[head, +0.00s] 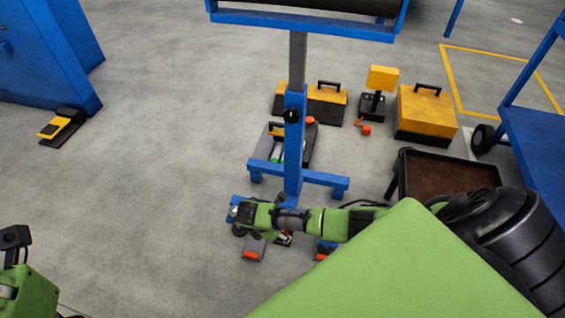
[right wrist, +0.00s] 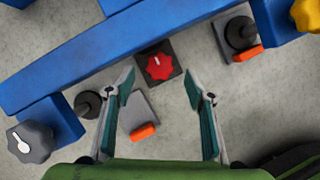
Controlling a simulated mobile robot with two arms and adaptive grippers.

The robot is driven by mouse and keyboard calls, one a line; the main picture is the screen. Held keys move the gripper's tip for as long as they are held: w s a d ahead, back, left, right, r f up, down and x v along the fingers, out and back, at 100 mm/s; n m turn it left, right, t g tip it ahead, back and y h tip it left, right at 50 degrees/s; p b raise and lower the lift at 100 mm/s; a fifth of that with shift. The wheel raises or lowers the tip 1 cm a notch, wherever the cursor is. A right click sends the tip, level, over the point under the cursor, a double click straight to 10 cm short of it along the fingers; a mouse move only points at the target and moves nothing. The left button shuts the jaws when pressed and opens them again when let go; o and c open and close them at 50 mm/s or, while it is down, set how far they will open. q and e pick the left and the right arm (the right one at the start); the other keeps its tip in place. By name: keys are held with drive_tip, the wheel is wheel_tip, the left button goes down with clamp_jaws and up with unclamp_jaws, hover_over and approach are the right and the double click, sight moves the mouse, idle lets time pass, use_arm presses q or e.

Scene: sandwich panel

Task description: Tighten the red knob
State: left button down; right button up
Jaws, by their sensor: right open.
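The red knob (right wrist: 160,67) sits on a dark square plate beside the blue beam (right wrist: 100,55) in the right wrist view. Its lobed top faces the camera, with a small light mark. My right gripper (right wrist: 162,87) is open and empty. Its two fingers lie left and right of the knob in the picture, with the knob just beyond the line of the tips; it touches neither. In the head view my right arm (head: 325,222) reaches left over the blue stand's foot and largely hides the knob. Only part of my left arm (head: 30,292) shows at the lower left; its fingers are out of frame.
Near the red knob are a grey plate with an orange end (right wrist: 143,131), a black knob (right wrist: 88,104), a grey knob (right wrist: 34,140), another black knob (right wrist: 240,32) and a yellow knob (right wrist: 306,14). A brown-topped cart (head: 450,177) and yellow toolbox (head: 425,110) stand right.

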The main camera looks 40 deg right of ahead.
drive_tip(key=x, duration=0.3)
drive_tip(key=shift+f, duration=0.1)
drive_tip(key=shift+d+f, duration=0.1)
drive_tip(key=shift+f, duration=0.15)
drive_tip(key=n+t+b, duration=0.1)
drive_tip(key=n+b, duration=0.1)
drive_tip(key=n, duration=0.1)
drive_tip(key=shift+s+f+n+y+b, duration=0.1)
drive_tip(key=shift+n+y+b, duration=0.2)
drive_tip(key=n+t+b, duration=0.1)
drive_tip(key=n+b, duration=0.1)
drive_tip(key=b, duration=0.1)
drive_tip(key=n+t+y+b, duration=0.1)
drive_tip(key=n+b, duration=0.2)
drive_tip(key=shift+s+d, duration=0.15)
drive_tip(key=shift+s+r+n+y, duration=0.1)
drive_tip(key=shift+r+n+y, duration=0.25)
drive_tip(key=shift+r, duration=0.3)
drive_tip(key=p+v, duration=0.8)
drive_tip(key=v, duration=0.5)
drive_tip(key=shift+p, duration=0.35)
drive_tip(key=shift+a+f, duration=0.1)
drive_tip(key=shift+a, duration=0.1)
